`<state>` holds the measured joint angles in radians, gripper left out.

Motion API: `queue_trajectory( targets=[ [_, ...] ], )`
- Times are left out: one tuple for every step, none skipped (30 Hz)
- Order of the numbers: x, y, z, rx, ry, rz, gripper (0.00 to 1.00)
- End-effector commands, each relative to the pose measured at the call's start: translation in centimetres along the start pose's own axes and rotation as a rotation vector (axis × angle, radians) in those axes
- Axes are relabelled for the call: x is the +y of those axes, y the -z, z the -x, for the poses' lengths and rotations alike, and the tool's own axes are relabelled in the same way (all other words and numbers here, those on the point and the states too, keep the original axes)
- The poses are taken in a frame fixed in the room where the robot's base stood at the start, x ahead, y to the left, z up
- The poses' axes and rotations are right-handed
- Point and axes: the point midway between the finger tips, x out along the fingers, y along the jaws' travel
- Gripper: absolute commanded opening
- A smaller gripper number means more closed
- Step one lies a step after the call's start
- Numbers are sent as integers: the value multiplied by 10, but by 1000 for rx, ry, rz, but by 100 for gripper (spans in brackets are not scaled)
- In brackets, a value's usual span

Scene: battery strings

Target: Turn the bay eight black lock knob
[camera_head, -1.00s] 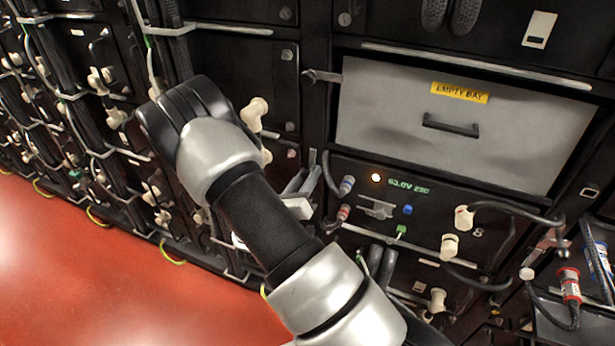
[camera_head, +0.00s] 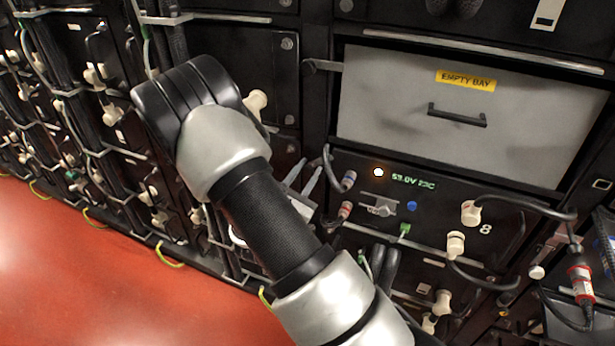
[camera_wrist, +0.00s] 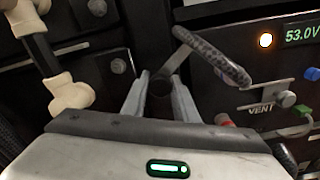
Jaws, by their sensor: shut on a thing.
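Bay eight (camera_head: 440,210) is the black panel with a white "8", a lit lamp and a green voltage readout, below the grey empty bay. My gripper (camera_head: 304,178) is at its left edge, partly hidden behind my forearm in the head view.
A black cable loop (camera_wrist: 218,55) passes just right of the fingers. The vent lever (camera_head: 379,204), blue button (camera_head: 411,206) and cream connectors (camera_head: 470,212) are on the panel. A cream elbow connector (camera_wrist: 70,93) stands left. Red floor (camera_head: 80,270) is open at lower left.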

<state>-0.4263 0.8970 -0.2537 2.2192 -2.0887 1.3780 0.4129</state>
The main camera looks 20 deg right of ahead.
Motion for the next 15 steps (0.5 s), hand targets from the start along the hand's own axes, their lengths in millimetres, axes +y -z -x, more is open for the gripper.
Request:
queue_trajectory(
  targets=[
    [0,2,0,-4,-3,-47,4],
    [0,2,0,-4,-3,-75,4],
    [0,2,0,-4,-3,-113,4],
    [0,2,0,-4,-3,-143,4],
    [0,2,0,-4,-3,-171,4],
    [0,2,0,-4,-3,-208,4],
    [0,2,0,-4,-3,-235,4],
    [0,2,0,-4,-3,-262,4],
    [0,2,0,-4,-3,-297,4],
    [0,2,0,-4,-3,-322,4],
    [0,2,0,-4,-3,-347,4],
    [0,2,0,-4,-3,-379,4],
    [0,2,0,-4,-3,-402,4],
    [0,2,0,-4,-4,-424,4],
    [0,2,0,-4,-4,-453,4]
  ],
)
